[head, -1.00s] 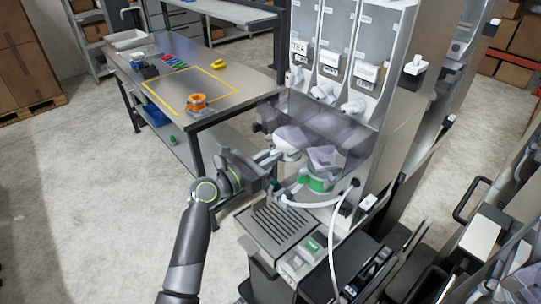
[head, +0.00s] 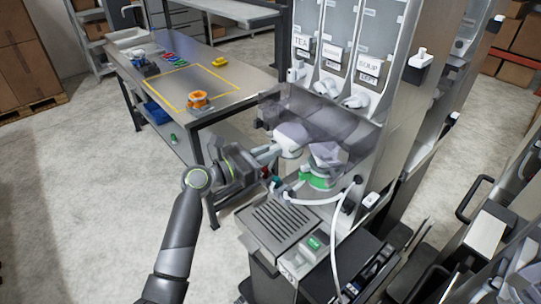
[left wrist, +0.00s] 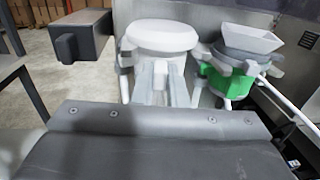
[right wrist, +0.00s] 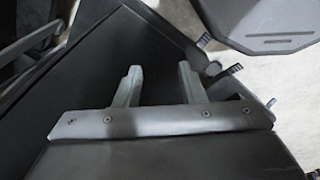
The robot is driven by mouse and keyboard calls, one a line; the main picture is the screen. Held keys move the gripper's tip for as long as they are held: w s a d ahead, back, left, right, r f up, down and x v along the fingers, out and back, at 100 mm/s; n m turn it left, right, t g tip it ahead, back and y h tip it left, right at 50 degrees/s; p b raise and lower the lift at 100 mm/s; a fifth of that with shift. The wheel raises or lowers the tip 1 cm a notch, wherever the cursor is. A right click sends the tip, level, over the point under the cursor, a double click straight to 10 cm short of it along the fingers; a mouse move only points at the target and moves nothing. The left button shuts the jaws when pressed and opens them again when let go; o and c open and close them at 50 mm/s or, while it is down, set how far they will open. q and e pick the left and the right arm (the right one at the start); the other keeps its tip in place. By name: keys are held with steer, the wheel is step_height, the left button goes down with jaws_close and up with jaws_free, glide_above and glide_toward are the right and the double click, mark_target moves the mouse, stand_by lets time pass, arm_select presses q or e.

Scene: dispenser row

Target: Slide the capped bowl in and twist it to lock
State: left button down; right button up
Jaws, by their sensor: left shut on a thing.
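The capped bowl (head: 289,153) is white with a round, domed top. It is at the dispenser's front, partly behind a smoky clear cover. In the left wrist view the white cap (left wrist: 163,36) sits level just beyond my fingers. My left gripper (head: 272,153) is shut on the bowl; its fingers (left wrist: 165,88) reach to the bowl's near side. Whether the bowl is seated in its mount cannot be seen. A neighbouring unit with a green base (head: 316,180) and a grey funnel top is close on the right. My right gripper (right wrist: 160,86) is open and empty.
The smoky cover (head: 315,125) hangs over the bowl area below several dispenser columns. A white hose (head: 330,200) loops in front of the green unit. A drip grate (head: 280,217) lies below. A steel table (head: 215,70) stands behind at the left.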

stand_by(0.3)
arm_select(q)
steer(key=shift+w+a+f+m+g+h+b, duration=0.1)
steer(key=shift+w+a+m+g+h+b, duration=0.1)
steer(key=shift+m+g+h+b, duration=0.3)
steer(key=shift+w+a+m+g+h+b, duration=0.1)
steer(key=shift+w+m+g+h+b, duration=0.1)
steer(key=shift+m+g+h+b, duration=0.3)
steer(key=shift+g, duration=0.4)
steer(key=shift+b, duration=0.35)
steer(key=shift+w+a+m+g+b, duration=0.1)
steer(key=shift+w+m+g+b, duration=0.25)
steer(key=shift+m+g+b, duration=0.3)
steer(key=shift+w+a+m+g+h+b, duration=0.15)
steer(key=shift+m+g+h+b, duration=0.2)
steer(key=shift+g+h+b, duration=0.25)
